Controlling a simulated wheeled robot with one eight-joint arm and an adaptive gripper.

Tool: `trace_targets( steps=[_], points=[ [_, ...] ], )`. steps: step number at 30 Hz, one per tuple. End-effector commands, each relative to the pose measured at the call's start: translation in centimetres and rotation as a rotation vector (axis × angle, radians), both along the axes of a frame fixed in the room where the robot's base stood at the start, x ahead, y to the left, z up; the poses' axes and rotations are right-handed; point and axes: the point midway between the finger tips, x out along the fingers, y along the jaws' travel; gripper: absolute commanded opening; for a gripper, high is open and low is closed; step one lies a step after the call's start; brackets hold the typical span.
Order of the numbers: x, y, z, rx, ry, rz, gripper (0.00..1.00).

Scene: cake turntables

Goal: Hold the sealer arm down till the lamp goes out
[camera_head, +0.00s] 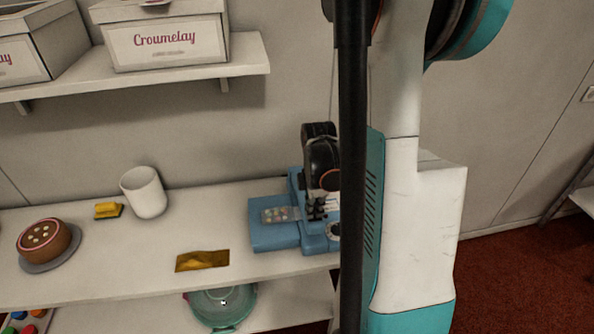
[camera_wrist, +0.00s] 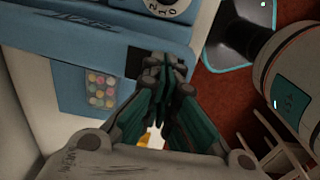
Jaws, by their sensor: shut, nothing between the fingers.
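The blue sealer (camera_head: 270,237) stands on the white counter, to the right of centre in the head view. In the wrist view its long blue bar (camera_wrist: 60,22) runs across the upper left, with a white numbered dial (camera_wrist: 168,7) behind it. A clear pouch of coloured sweets (camera_head: 277,214) lies at the sealer; it also shows in the wrist view (camera_wrist: 101,90). My gripper (camera_head: 317,212) is shut and empty. Its fingertips (camera_wrist: 166,68) are at the bar's right end, by a dark patch; I cannot tell whether they touch it. I cannot make out a lamp.
A shelf (camera_head: 245,58) with boxes is above. A green bowl (camera_head: 222,303) is on the lower shelf.

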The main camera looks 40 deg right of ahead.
Motion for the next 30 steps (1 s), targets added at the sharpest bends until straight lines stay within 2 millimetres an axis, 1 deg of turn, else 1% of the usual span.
trace_targets(
  steps=[1,30],
  points=[
    [0.0,0.0,0.8,0.0,0.0,0.0,0.0],
    [0.0,0.0,9.5,0.0,0.0,0.0,0.0]
  ],
)
